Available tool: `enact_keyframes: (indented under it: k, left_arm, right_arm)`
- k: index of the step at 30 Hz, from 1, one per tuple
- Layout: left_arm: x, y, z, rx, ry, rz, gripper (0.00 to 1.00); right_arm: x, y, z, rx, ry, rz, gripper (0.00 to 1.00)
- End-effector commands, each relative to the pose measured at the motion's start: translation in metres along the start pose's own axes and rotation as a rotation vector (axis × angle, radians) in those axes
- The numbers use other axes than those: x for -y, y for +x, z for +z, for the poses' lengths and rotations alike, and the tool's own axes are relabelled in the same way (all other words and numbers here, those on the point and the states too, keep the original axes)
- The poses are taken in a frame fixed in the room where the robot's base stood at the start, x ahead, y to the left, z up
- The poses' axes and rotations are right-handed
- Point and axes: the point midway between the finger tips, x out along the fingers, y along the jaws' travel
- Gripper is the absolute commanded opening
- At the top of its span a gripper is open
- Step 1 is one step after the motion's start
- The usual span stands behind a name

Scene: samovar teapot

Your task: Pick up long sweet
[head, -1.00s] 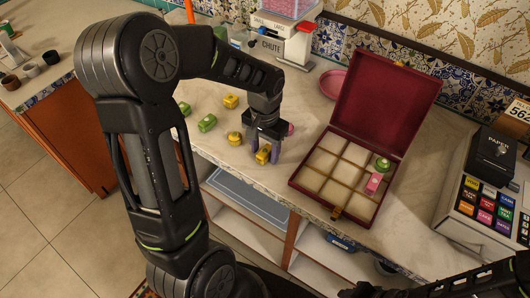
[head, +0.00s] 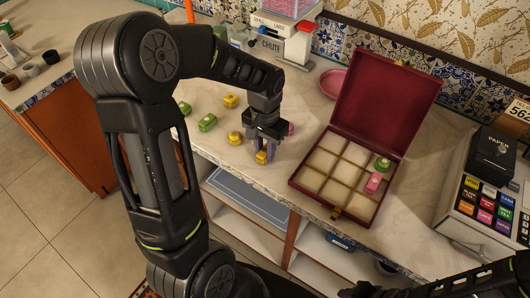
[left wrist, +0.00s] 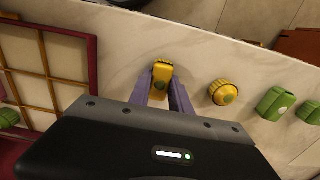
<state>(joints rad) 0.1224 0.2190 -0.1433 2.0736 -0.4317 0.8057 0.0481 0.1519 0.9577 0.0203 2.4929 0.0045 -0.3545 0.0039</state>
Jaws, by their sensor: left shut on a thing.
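A long yellow sweet (head: 262,157) is on the counter left of the box; it also shows in the left wrist view (left wrist: 161,80). My left gripper (head: 266,150) points down over it, and its two fingers are shut on the sweet's sides in the left wrist view (left wrist: 165,90). Whether the sweet touches the counter is hard to tell. My right gripper is not in view.
Yellow round sweets (head: 235,138) (head: 231,100) and green sweets (head: 207,122) (head: 184,108) lie to the left. A pink sweet (head: 291,128) is partly hidden behind the gripper. A pink plate (head: 332,83) is behind, and a keyed register (head: 483,200) stands right. The counter's front edge is close.

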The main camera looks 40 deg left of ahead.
Motion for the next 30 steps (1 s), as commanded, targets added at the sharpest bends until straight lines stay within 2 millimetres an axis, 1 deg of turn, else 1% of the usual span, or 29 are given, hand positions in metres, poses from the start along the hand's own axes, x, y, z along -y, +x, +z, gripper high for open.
enact_keyframes:
  k: [11,14,16,20,27,30]
  left_arm:
    - [0.0,0.0,0.0,0.0,0.0,0.0,0.0]
    - [0.0,-0.004,-0.001,-0.002,0.0,0.0,0.0]
    - [0.0,-0.01,-0.001,-0.003,-0.001,0.0,0.0]
    - [0.0,-0.029,-0.001,-0.006,-0.001,0.0,0.0]
    - [0.0,-0.076,-0.001,-0.006,0.0,0.0,0.0]
    - [0.0,-0.09,-0.001,-0.003,0.0,0.0,0.0]
  right_arm:
    - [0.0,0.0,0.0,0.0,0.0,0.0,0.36]
    - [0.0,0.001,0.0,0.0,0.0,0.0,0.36]
    - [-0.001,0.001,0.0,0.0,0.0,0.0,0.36]
    - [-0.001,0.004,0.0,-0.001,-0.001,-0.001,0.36]
    - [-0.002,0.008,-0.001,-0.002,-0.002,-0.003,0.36]
    - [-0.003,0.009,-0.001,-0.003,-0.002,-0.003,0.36]
